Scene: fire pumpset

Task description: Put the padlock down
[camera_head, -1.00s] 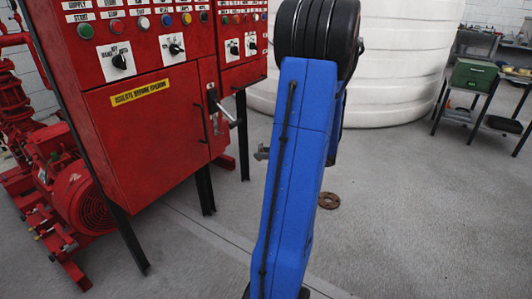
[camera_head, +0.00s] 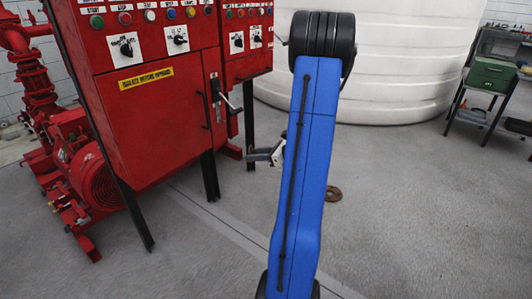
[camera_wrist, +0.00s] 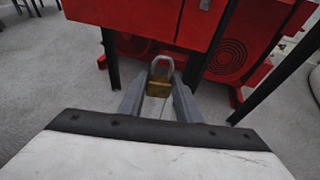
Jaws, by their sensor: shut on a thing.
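In the wrist view, a brass padlock (camera_wrist: 159,87) with a grey shackle sits between the two grey fingertips of my gripper (camera_wrist: 160,96). The gripper is shut on its body, and the shackle points away from me. In the head view, my gripper (camera_head: 262,155) shows to the left of my blue arm, in front of the red cabinet's legs and above the floor. The padlock is too small to make out there.
The red control cabinet (camera_head: 165,120) with its handle (camera_head: 223,98) stands close on the left, on black legs. A red pump (camera_head: 95,185) is beyond it. A rusty ring (camera_head: 334,194) lies on the floor (camera_head: 400,220). A bench with a green box (camera_head: 492,74) is far right.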

